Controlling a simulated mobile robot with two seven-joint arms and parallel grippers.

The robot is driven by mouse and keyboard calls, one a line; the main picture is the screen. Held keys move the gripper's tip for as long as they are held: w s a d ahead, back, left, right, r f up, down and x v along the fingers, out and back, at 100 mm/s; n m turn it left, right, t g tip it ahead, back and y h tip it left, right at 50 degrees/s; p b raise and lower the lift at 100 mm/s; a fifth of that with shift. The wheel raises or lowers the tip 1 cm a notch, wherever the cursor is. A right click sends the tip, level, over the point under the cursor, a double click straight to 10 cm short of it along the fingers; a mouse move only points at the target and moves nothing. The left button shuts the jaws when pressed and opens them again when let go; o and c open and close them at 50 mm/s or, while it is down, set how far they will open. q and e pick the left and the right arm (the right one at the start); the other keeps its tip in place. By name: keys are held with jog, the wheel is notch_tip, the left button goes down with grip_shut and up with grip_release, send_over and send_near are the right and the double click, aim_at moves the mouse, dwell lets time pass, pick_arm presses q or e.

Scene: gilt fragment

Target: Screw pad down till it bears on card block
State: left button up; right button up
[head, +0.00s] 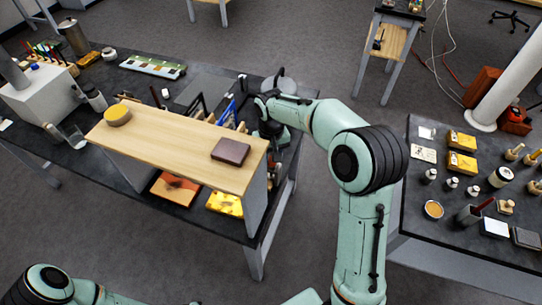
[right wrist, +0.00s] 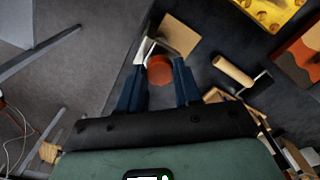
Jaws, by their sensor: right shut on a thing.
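My right gripper (right wrist: 158,76) shows in the right wrist view with its two dark blue fingers on either side of a round orange-red knob (right wrist: 160,70). It is shut on this knob. A pale metal frame (right wrist: 146,49) stands just beyond the knob. A flat tan piece (right wrist: 179,36), perhaps the card block, lies beside the frame. The pad is hidden, so I cannot tell whether it touches the block. In the head view my right gripper (head: 272,132) is at the right end of the dark bench, small and partly hidden. My left gripper is out of view.
A wooden shelf (head: 180,146) stands on the dark bench close to my right gripper, with a brown box (head: 230,151) and a yellow round tin (head: 117,115) on top. A wooden-handled roller (right wrist: 235,72) lies near the fingers. Another crowded table (head: 440,220) is at the right.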

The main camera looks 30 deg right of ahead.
dwell(0.4)
jog(key=o, duration=1)
jog(key=shift+o, duration=0.2)
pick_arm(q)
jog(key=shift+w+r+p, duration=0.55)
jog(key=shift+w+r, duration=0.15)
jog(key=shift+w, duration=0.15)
pick_arm(e)
notch_tip(320, 180, up, 14)
jog(key=shift+f, duration=0.25)
